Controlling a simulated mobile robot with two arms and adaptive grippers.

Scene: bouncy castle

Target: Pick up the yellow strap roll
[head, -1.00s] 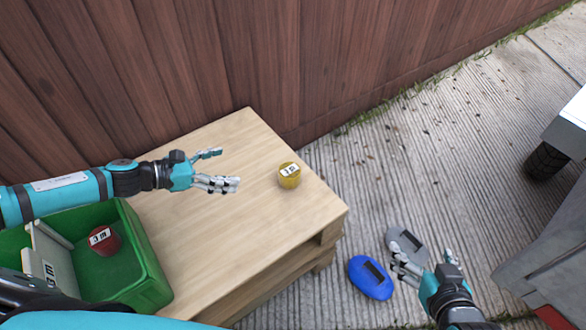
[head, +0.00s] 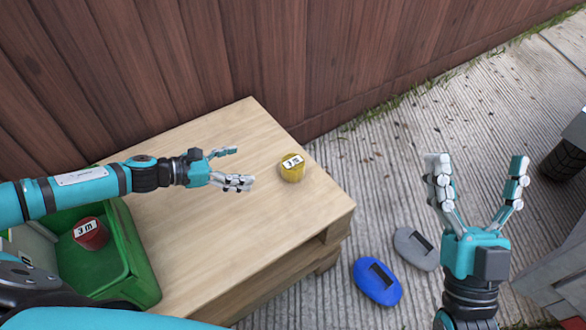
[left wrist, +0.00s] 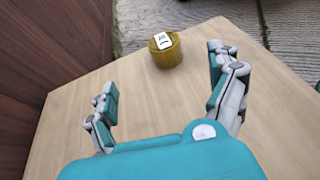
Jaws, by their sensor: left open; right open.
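The yellow strap roll (head: 292,169) with a white label on top stands on the wooden table (head: 215,240) towards its far right corner. It also shows in the left wrist view (left wrist: 166,52), ahead of the spread fingers. My left gripper (head: 243,167) is open and empty above the table, a short way left of the roll and not touching it. It also shows in the left wrist view (left wrist: 163,88). My right gripper (head: 478,165) is open and empty, raised over the paving right of the table, with its fingers pointing up.
A green crate (head: 137,255) at the table's left holds a red strap roll (head: 90,233). A blue object (head: 378,292) and a grey one (head: 405,246) lie on the ground. A wooden fence (head: 215,60) runs behind the table. The table's middle is clear.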

